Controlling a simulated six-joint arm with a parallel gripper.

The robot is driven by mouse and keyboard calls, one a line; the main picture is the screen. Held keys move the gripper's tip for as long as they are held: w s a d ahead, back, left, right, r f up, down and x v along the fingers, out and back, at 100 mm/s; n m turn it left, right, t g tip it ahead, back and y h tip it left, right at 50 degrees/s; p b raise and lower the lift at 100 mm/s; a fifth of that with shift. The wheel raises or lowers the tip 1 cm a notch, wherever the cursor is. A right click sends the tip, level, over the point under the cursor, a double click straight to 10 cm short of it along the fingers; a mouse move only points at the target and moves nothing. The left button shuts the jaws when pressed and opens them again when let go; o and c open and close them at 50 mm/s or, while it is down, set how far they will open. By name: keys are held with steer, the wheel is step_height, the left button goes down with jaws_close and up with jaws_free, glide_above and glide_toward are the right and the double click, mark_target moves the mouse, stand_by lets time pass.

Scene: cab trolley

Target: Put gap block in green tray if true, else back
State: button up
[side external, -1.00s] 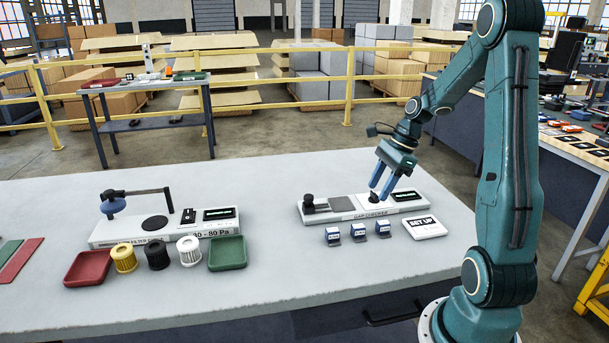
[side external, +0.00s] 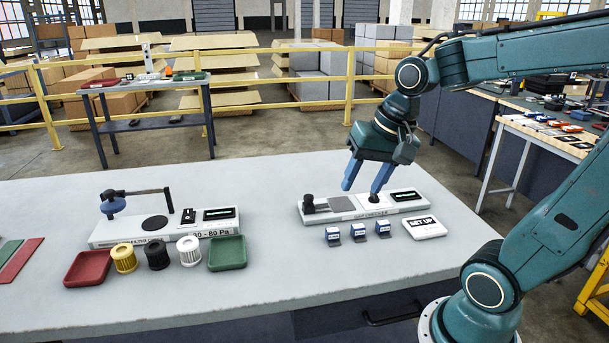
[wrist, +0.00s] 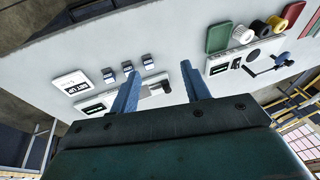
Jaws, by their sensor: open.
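Several small white-and-blue gap blocks stand in a row in front of the gap checker; the middle one (side external: 358,232) has a block on each side. They also show in the wrist view (wrist: 128,67). The gap checker (side external: 405,207) is a white unit with a grey plate, a dark knob and a display. My gripper (side external: 364,187) is open and empty, its blue fingers apart above the checker. The wrist view shows both fingers (wrist: 162,88) with nothing between them. The green tray (side external: 227,253) is empty, left of the blocks.
A white "SET UP" card (side external: 425,227) lies right of the blocks. Left are a filter tester (side external: 130,232), yellow, black and white filters (side external: 189,251) and a red tray (side external: 88,268). The table between the green tray and the blocks is clear.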

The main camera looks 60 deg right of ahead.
steer(key=s+a+r+n+t, duration=0.1)
steer(key=s+a+n, duration=0.4)
steer(key=n, duration=0.3)
steer(key=shift+s+r+n+t, duration=0.25)
steer(key=shift+s+n+t, duration=0.15)
steer(key=shift+s, duration=0.5)
